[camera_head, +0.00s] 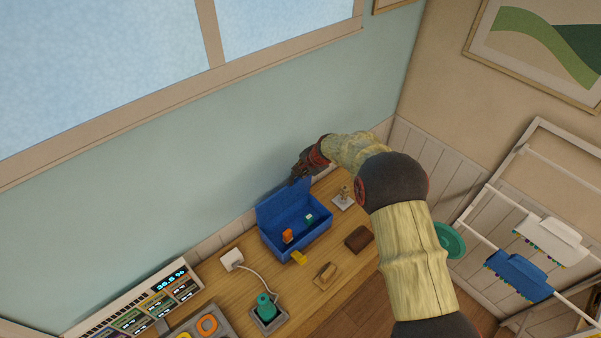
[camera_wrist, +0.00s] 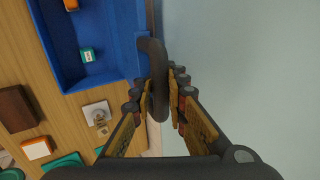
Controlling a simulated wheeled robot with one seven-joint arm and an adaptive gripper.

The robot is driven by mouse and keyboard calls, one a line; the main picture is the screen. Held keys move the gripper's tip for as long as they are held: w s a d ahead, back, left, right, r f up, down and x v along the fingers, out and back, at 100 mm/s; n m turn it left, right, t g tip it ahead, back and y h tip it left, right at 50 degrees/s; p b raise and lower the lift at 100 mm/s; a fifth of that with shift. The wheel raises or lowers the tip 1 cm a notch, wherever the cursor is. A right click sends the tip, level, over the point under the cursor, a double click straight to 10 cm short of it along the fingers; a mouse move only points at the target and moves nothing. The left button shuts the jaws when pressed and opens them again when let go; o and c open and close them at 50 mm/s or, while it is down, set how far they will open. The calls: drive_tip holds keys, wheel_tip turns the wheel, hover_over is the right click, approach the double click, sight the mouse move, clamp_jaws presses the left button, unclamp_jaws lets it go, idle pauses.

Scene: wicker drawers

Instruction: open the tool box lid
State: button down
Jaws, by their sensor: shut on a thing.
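The blue tool box (camera_head: 302,246) stands on the wooden worktop against the wall. Its blue lid (camera_head: 283,204) is raised at the back, roughly upright, and the inside is exposed. An orange item (camera_head: 288,236) and a small white-and-green item (camera_head: 308,218) lie in the box. My gripper (camera_head: 298,175) is at the lid's upper right end. In the wrist view, my gripper (camera_wrist: 168,92) is shut on the dark grey curved handle (camera_wrist: 152,58) by the blue box. The fingers partly hide the handle's lower part.
A yellow piece (camera_head: 299,257), a brown block (camera_head: 358,239), a wooden piece on a pad (camera_head: 327,271) and a small stand (camera_head: 343,197) are around the box. A white plug with a cable (camera_head: 232,259) is at left. The wall is close behind the lid.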

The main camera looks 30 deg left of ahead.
drive_tip(key=shift+w+a+r, duration=0.2)
drive_tip(key=shift+w+r, duration=0.05)
drive_tip(key=shift+r, duration=0.25)
drive_tip(key=c, duration=2.1)
unclamp_jaws()
drive_tip(key=shift+s, duration=0.1)
drive_tip(key=shift+o, duration=1.4)
drive_tip(key=shift+s+d+f, duration=0.1)
drive_tip(key=shift+d+f, duration=0.05)
drive_tip(key=shift+f, duration=0.1)
drive_tip(key=shift+d+r, duration=0.1)
drive_tip(key=v, duration=1.1)
drive_tip(key=shift+d+r, duration=0.15)
drive_tip(key=shift+r, duration=0.15)
drive_tip(key=shift+s, duration=0.1)
